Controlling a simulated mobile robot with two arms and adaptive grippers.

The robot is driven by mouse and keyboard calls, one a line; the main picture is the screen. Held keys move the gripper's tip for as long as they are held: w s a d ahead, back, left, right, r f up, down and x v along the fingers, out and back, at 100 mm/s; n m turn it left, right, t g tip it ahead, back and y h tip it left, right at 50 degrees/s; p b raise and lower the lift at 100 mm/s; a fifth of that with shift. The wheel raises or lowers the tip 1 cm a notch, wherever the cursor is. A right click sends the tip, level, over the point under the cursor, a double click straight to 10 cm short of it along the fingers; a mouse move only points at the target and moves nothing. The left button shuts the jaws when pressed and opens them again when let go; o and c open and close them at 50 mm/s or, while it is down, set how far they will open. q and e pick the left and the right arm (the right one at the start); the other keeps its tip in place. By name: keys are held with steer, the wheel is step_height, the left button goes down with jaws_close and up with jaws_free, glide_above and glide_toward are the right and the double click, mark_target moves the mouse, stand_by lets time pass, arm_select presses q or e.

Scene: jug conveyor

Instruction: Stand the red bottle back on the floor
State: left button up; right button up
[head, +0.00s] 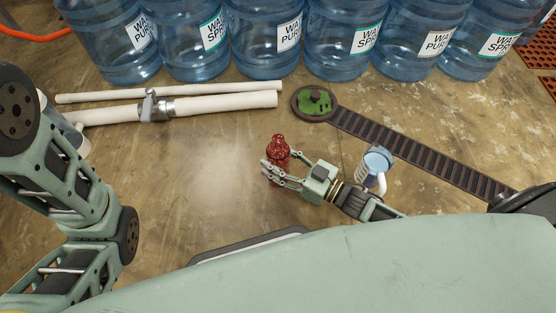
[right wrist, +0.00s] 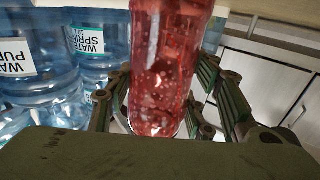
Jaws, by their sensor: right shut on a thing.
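The red bottle (head: 279,152) is in the middle of the head view, with its narrow top toward the far side; it looks roughly upright. My right gripper (head: 277,174) comes from the right and is shut around its body. In the right wrist view the shiny, speckled red bottle (right wrist: 165,70) fills the middle, with a finger on each side. Fingers hide part of the bottle, and I cannot tell whether its base touches the floor (head: 215,165). My left arm shows at the left edge of the head view, but its gripper is out of view.
Several blue water jugs (head: 270,45) stand in a row at the back. White pipes (head: 220,103) lie at the left. A round green-topped pad (head: 314,101) joins a dark track (head: 420,152). A blue-and-white mug (head: 377,164) is beside my right wrist. Floor left of the bottle is clear.

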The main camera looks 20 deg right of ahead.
steer(key=shift+f, duration=0.1)
steer(key=o, duration=1.5)
steer(key=shift+c, duration=0.2)
steer(key=shift+r, duration=0.2)
steer(key=p+v, duration=0.5)
steer(key=v, duration=0.7)
